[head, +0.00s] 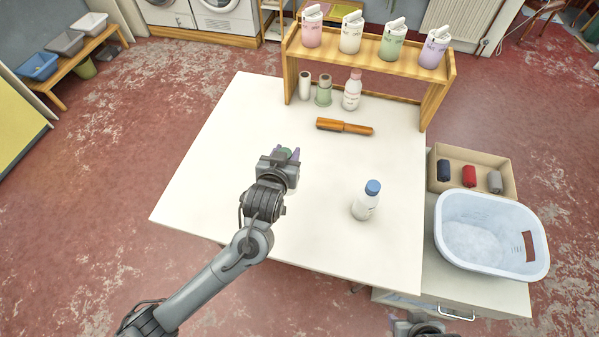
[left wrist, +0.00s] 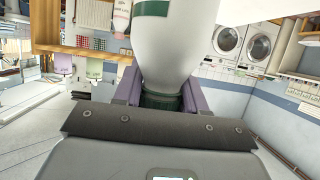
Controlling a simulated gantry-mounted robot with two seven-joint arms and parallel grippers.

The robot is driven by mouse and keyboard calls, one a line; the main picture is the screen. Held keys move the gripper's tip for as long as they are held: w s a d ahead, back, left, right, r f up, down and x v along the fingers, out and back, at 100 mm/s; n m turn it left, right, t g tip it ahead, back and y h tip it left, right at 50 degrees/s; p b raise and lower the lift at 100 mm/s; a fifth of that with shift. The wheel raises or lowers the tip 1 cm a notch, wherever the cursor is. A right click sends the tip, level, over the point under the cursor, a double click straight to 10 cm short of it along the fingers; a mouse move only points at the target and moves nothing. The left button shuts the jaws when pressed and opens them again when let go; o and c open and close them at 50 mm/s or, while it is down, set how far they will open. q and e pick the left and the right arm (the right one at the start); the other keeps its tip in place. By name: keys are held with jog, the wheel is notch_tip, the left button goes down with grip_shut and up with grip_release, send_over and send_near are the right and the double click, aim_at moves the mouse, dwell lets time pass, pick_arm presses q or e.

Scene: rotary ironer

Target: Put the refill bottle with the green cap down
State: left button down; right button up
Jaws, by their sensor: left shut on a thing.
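My left gripper (head: 289,153) is over the middle of the white table (head: 225,150), shut on the refill bottle with the green cap. In the left wrist view, the white bottle body (left wrist: 168,45) and its dark green cap (left wrist: 162,100) show, with the purple fingers on either side of the cap. In the head view only a bit of the green cap (head: 286,152) shows; the gripper hides most of the bottle. I cannot tell whether its base touches the table. My right gripper (head: 405,322) is partly in view at the bottom edge, its fingers unclear.
A blue-capped bottle (head: 366,201) stands to the right on the table. An orange-brown handled tool (head: 344,127) lies farther back. A pink-capped bottle (head: 352,90) and two spools stand beneath a wooden shelf (head: 368,58) holding several dispensers. The table's left part is clear. A tub (head: 455,205) stands at right.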

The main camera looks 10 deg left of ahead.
pick_arm(q)
jog(key=w+d+r+p, duration=0.1)
jog(key=w+d+r, duration=0.25)
jog(key=d, duration=0.25)
jog(key=s+a+f+p, duration=0.1)
jog(key=a+f, duration=0.9)
jog(key=shift+s+a+f+m+h, duration=0.3)
jog(key=shift+s+f+m+h, duration=0.05)
jog(key=shift+s+m+h, duration=0.05)
jog(key=shift+f, duration=0.1)
jog(key=c, duration=0.6)
grip_release()
jog(key=shift+c, duration=0.2)
